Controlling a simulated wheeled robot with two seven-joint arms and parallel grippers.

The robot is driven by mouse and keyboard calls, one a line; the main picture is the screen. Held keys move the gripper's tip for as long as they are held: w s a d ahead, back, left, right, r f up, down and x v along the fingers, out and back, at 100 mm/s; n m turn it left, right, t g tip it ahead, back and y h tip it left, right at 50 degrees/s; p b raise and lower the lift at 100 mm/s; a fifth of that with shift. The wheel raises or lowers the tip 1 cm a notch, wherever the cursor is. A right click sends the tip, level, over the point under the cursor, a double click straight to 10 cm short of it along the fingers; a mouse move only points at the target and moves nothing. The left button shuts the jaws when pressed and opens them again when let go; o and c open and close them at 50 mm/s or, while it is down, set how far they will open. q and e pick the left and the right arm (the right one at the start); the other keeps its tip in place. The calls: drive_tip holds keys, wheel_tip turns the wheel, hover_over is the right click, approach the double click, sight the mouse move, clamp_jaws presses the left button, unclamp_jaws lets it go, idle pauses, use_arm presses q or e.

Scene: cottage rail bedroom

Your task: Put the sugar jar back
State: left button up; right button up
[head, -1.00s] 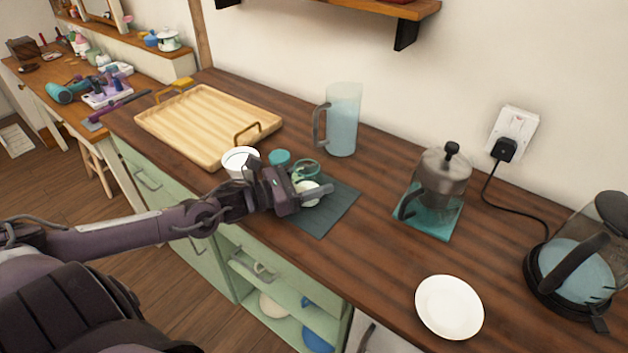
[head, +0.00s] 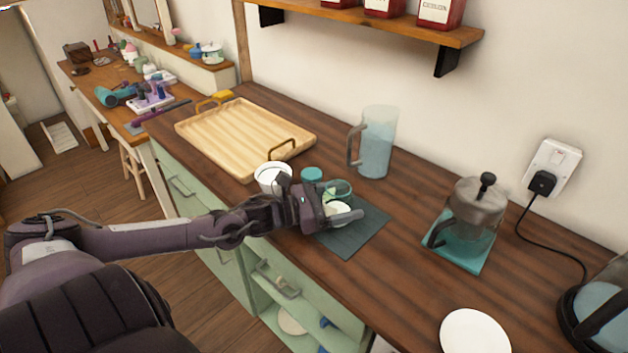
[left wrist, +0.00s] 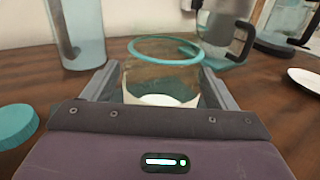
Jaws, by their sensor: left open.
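A clear glass jar with a teal rim and white contents, which looks like the sugar jar (head: 342,189), stands without a lid on a dark mat (head: 362,233) on the counter. It also shows in the left wrist view (left wrist: 163,72), between my two fingers. My left gripper (head: 343,214) is open around the jar at its lower part; I cannot tell whether the fingers touch it. A teal lid (head: 312,174) lies beside the jar and also shows at the left of the wrist view (left wrist: 16,124). My right gripper is not in view.
A white cup (head: 271,178) stands close to my left wrist, by a wooden tray (head: 240,135). A jug (head: 376,145), a French press (head: 474,210), a white plate (head: 474,333) and a kettle (head: 603,315) stand rightward. Above is a wall shelf (head: 400,27) with red canisters (head: 440,13).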

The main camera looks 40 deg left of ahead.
use_arm(q)
drive_tip(key=p+v, duration=0.4)
drive_tip(key=v, duration=0.6)
drive_tip(key=shift+s+a+r, duration=0.1)
drive_tip(key=shift+s+a, duration=0.35)
drive_tip(key=shift+s, duration=0.15)
